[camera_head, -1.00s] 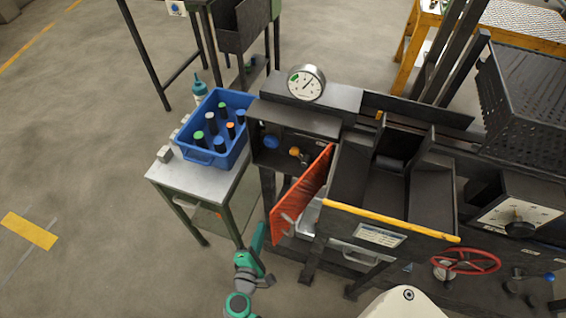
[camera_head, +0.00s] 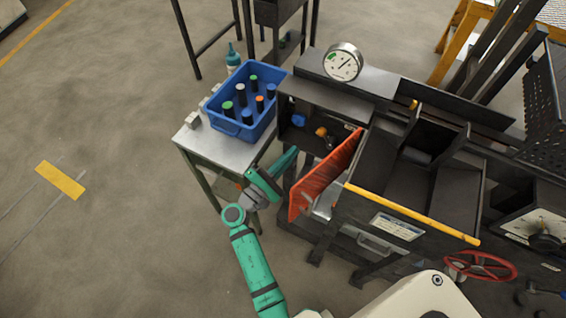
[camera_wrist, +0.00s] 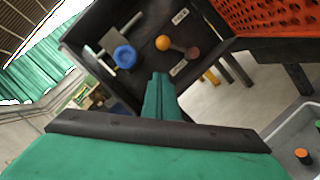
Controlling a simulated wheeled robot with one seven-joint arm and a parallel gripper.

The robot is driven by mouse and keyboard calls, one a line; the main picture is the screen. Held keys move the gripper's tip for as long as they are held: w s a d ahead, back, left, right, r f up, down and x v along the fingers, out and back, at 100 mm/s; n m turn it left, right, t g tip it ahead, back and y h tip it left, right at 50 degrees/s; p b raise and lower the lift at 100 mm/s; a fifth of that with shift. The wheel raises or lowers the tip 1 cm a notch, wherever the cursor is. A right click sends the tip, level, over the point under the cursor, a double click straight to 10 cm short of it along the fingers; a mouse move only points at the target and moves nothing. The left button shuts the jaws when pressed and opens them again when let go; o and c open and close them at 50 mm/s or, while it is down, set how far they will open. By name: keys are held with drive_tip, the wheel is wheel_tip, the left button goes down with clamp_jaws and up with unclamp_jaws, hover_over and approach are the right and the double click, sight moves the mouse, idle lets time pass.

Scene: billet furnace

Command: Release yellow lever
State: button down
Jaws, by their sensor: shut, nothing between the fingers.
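The yellow lever's ball knob (camera_head: 321,132) is in the recessed black panel left of the open orange door. In the wrist view, the yellow-orange ball (camera_wrist: 163,43) has a short dark rod leading to a brownish round end, with small white labels nearby. My gripper (camera_head: 290,158) is left of the door and in front of the panel, a little below the knobs. The wrist view shows my green fingers (camera_wrist: 160,88) together and empty, pointing at the panel and apart from the lever. A blue knob (camera_head: 298,120) sits left of the yellow one, and also in the wrist view (camera_wrist: 125,56).
The orange door (camera_head: 325,177) stands open close right of my gripper. A grey side table (camera_head: 205,148) bears a blue bin (camera_head: 228,128) with several capped cylinders, on the left. A yellow-edged chute (camera_head: 410,215) and a red handwheel (camera_head: 480,265) are at right. Floor at left is free.

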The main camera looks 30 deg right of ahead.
drive_tip(key=d+r, duration=0.2)
drive_tip(key=d, duration=0.4)
drive_tip(key=shift+s+d+r, duration=0.15)
drive_tip(key=shift+d+r, duration=0.1)
drive_tip(key=shift+r, duration=0.15)
drive_tip(key=shift+a, duration=0.1)
drive_tip(key=shift+r, duration=0.1)
